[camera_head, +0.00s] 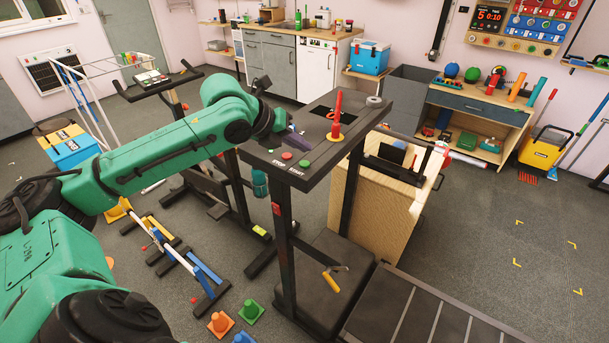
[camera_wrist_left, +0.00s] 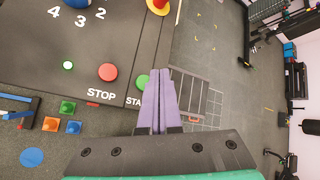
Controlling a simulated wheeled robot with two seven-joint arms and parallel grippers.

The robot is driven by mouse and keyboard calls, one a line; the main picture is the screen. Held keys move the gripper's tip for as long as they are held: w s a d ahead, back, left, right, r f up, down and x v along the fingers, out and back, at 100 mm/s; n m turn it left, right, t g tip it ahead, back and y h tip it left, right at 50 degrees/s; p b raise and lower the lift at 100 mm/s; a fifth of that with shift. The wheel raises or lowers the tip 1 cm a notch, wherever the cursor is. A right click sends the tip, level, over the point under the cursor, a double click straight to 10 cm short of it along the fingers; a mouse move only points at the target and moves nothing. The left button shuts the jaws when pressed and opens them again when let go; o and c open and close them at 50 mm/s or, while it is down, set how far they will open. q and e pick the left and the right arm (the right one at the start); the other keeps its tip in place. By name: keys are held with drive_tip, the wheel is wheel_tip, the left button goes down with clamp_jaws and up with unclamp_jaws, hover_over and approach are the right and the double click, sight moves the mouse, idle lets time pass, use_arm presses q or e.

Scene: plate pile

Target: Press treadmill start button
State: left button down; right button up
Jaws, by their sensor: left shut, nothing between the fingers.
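The treadmill console (camera_head: 322,120) is a dark panel on posts, with STOP and START printed near its front edge. The green start button (camera_head: 304,163) is round and sits right of the red stop button (camera_head: 287,155). My left gripper (camera_head: 303,143) is shut and empty, over the console close to the buttons. In the wrist view, the fingertips (camera_wrist_left: 160,71) overlap the green button's right side; I cannot tell contact.
A tall red item (camera_head: 337,112) stands on the console behind the buttons, with a grey ring (camera_head: 374,101) at the back corner. The treadmill belt (camera_head: 410,310) lies below, with a hammer (camera_head: 333,278) by it. Cones and small hurdles lie on the floor left.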

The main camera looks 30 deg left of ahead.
use_arm(q)
drive_tip(key=shift+f+b, duration=0.3)
drive_tip(key=shift+f, duration=0.6)
use_arm(e)
drive_tip(key=shift+f, duration=0.65)
use_arm(q)
drive_tip(key=shift+f, duration=0.1)
use_arm(e)
drive_tip(key=shift+f, duration=0.1)
idle(0.4)
use_arm(q)
drive_tip(key=shift+f, duration=0.3)
use_arm(e)
drive_tip(key=shift+f, duration=0.15)
use_arm(q)
drive_tip(key=shift+f+b, duration=0.45)
use_arm(e)
drive_tip(key=shift+f, duration=0.2)
idle(0.3)
use_arm(q)
drive_tip(key=shift+r+p, duration=0.85)
drive_tip(key=shift+p, duration=0.1)
use_arm(e)
drive_tip(key=shift+r, duration=0.95)
